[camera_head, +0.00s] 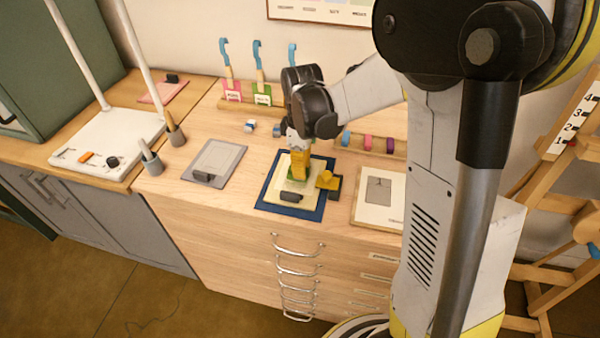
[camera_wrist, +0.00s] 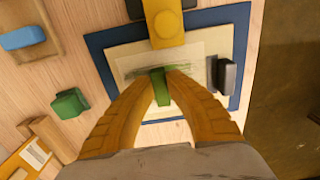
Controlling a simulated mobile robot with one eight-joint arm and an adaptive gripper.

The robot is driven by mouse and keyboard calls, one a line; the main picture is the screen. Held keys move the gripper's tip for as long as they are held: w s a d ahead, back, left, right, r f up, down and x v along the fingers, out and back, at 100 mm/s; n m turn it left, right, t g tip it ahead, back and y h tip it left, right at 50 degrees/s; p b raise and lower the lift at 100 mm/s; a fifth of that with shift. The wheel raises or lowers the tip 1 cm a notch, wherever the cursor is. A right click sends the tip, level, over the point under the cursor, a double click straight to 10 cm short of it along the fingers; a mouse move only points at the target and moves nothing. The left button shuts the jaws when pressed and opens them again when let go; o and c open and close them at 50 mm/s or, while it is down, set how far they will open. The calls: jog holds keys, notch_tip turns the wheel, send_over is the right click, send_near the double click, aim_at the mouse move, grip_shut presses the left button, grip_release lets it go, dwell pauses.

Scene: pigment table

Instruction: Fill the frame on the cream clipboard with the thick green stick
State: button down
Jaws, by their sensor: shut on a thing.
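My gripper (camera_head: 298,176) is low over the cream clipboard (camera_head: 271,195), which lies on a navy mat (camera_head: 302,213). In the wrist view my gripper's yellow fingers (camera_wrist: 160,80) are shut on the green stick (camera_wrist: 161,88). The stick's tip is at or close to the pale sheet on the cream clipboard (camera_wrist: 118,55); contact cannot be told. Green strokes (camera_wrist: 190,73) show on the sheet beside the stick. The frame's outline is partly hidden by the fingers. A dark clip (camera_head: 290,197) sits at the clipboard's near edge.
A yellow knobbed piece (camera_head: 327,180) stands at the mat's right side. A grey clipboard (camera_head: 233,151) lies left, a white sheet board (camera_head: 378,215) right. A green block (camera_wrist: 70,103) is on the table. Upright tools with blue tops (camera_head: 258,55) stand behind.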

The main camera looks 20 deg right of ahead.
aim_at(298, 186)
jog(key=shift+w+d+f, duration=0.1)
jog(key=shift+w+d, duration=0.4)
jog(key=shift+w, duration=0.2)
jog(key=shift+w+d, duration=0.5)
jog(key=shift+w, duration=0.15)
jog(key=shift+s+a, duration=0.7)
jog(key=shift+s, duration=0.3)
jog(key=shift+s+a, duration=0.75)
jog(key=shift+s, duration=0.2)
jog(key=shift+s+a, duration=0.7)
jog(key=shift+s, duration=0.3)
jog(key=shift+s+a, duration=0.1)
jog(key=shift+s, duration=0.05)
jog(key=shift+w+d, duration=0.75)
jog(key=shift+w, duration=0.3)
jog(key=shift+w+d, duration=0.75)
jog(key=shift+w, duration=0.25)
jog(key=shift+w+d, duration=0.75)
jog(key=shift+w, duration=0.3)
